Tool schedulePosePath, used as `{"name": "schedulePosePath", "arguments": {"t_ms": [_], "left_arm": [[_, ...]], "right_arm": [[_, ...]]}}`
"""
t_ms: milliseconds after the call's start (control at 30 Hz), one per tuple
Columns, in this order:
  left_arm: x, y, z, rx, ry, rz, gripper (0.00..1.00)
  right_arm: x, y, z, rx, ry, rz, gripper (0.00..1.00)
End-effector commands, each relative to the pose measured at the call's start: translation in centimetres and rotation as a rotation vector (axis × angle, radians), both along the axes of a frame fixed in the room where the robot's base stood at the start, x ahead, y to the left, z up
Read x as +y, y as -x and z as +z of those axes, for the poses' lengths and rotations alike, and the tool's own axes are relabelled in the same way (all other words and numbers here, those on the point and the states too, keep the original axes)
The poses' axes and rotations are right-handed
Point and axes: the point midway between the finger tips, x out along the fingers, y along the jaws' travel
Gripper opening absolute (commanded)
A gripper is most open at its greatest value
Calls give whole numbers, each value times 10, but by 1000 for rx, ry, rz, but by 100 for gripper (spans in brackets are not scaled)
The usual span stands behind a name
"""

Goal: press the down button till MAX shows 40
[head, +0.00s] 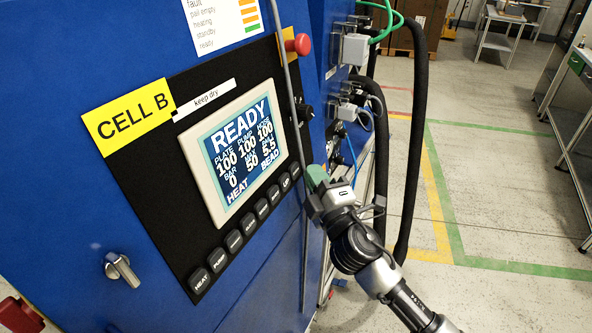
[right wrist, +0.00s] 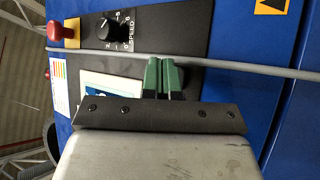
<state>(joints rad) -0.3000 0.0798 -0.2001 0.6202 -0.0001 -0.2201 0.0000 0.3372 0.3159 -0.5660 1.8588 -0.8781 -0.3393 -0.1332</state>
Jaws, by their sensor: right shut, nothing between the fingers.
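The control panel on the blue machine has a screen (head: 238,150) that reads READY, with MAX at 50 and BAR at 0. Below it runs a slanting row of dark buttons, from HEAT (head: 200,280) at the lower left to the UP button (head: 285,183) near the upper right. The last button (head: 295,170) beyond UP is partly at the grey rod, and I cannot read its label. My right gripper (head: 316,177) is shut and empty, its green tips just right of the row's upper end. Its green fingers (right wrist: 164,78) also show together in the right wrist view, by the rod. My left gripper is out of view.
A grey rod (head: 291,95) runs down the panel's right edge, between the panel and my gripper. A red knob (head: 299,44) and a speed dial (right wrist: 112,27) sit near it. Black hoses (head: 418,130) hang behind my right arm. Open floor lies to the right.

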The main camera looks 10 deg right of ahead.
Motion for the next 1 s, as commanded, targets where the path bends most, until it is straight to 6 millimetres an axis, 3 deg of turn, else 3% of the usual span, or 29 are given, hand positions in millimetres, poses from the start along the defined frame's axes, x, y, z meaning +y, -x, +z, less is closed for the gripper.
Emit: {"name": "schedulePosePath", "arguments": {"t_ms": [1000], "left_arm": [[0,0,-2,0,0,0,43]], "right_arm": [[7,-5,-1,-1,-1,0,0]]}}
